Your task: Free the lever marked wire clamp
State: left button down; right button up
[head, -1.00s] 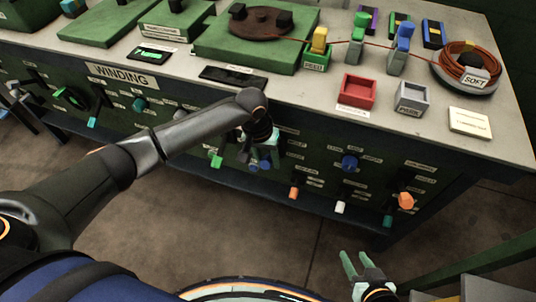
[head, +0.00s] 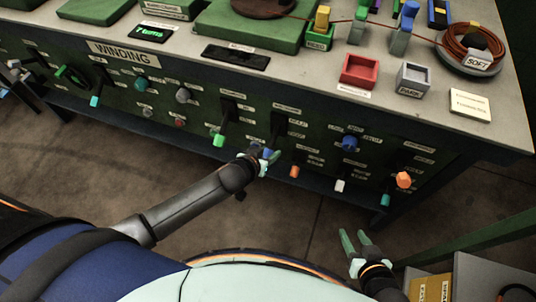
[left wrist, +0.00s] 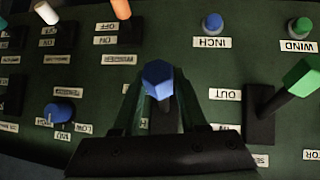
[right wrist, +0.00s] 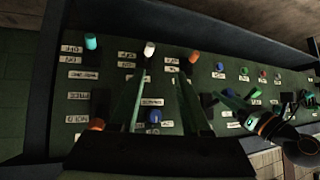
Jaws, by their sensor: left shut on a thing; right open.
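A lever with a blue tip (head: 267,153) stands out from the green panel front; the label above it is too small to read as wire clamp. My left gripper (head: 264,161) is at this lever, reaching in from the lower left. In the left wrist view the blue tip (left wrist: 158,75) sits between the fingers, which are shut on it. Upside-down labels beside it include OUT (left wrist: 225,94); another by the finger is mostly covered. My right gripper (head: 354,236) is open and empty, low and apart from the panel.
A green-tipped lever (head: 218,140) is close on the left, an orange-tipped one (head: 294,172) on the right. A blue knob (head: 349,143) and another orange handle (head: 403,180) lie further right. The bench top holds a red tray (head: 358,70) and a wire coil (head: 470,45). Floor space in front is open.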

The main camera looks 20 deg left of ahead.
pick_arm(q)
jog(key=shift+f+t+b, duration=0.3)
jog(key=shift+f+b, duration=0.2)
jog(key=shift+f, duration=0.2)
jog(key=shift+w+b, duration=0.1)
jog(key=shift+b, duration=0.35)
jog(key=shift+w+f+t+b, duration=0.1)
jog(key=shift+w+t+b, duration=0.05)
jog(key=shift+t+b, duration=0.45)
jog(key=shift+w, duration=0.1)
pick_arm(e)
notch_tip(320, 180, down, 3)
jog(key=shift+d+r, duration=0.1)
pick_arm(q)
jog(key=c, duration=0.5)
grip_release()
jog(key=shift+o, duration=0.3)
pick_arm(e)
jog(key=shift+w, duration=0.15)
